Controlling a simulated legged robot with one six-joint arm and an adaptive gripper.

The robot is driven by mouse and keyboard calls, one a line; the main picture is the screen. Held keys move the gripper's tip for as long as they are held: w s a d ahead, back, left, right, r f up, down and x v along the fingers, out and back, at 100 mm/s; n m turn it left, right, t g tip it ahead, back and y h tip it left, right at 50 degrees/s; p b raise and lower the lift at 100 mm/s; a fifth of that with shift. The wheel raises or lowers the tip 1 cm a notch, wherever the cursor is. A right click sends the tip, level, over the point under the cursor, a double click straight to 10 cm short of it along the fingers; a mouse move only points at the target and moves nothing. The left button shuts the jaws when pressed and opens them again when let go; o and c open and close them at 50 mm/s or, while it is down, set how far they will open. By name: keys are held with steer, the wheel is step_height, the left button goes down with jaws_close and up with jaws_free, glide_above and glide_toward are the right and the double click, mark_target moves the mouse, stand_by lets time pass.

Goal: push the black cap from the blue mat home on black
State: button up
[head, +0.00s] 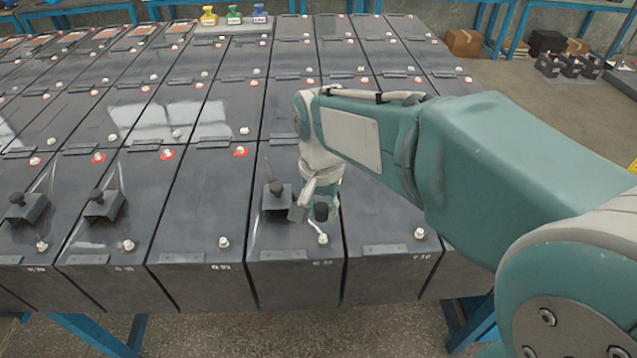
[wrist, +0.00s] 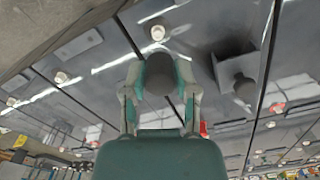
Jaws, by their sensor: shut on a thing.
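My gripper (head: 318,208) is low over the front-row battery right of the middle, fingers pointing down. In the wrist view its two fingers (wrist: 160,98) close on a dark, round-ended piece, which I take to be the black cap (wrist: 157,68). In the head view a dark cylinder, the black cap (head: 321,211), shows beside the fingers. A white terminal post (head: 323,238) stands just in front of it; the cap looks apart from it. Whether the cap touches the battery top is hidden. No blue mat can be made out.
A black block with a knob (head: 277,195) stands close left of my gripper on the same battery. Similar blocks stand on batteries farther left (head: 103,204) (head: 28,206). Red-ringed posts (head: 240,152) line the rear edges. Yellow, green and blue bottles (head: 234,15) stand far back.

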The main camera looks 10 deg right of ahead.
mark_target(323, 236)
steer(key=shift+w, duration=0.2)
steer(key=shift+s+d+f, duration=0.1)
steer(key=shift+d+f, duration=0.15)
steer(key=shift+f, duration=0.55)
steer(key=shift+a+f, duration=0.15)
steer(key=shift+f, duration=1.3)
steer(key=shift+r, duration=0.1)
steer(key=shift+f, duration=1.5)
stand_by(0.9)
steer(key=o, duration=0.8)
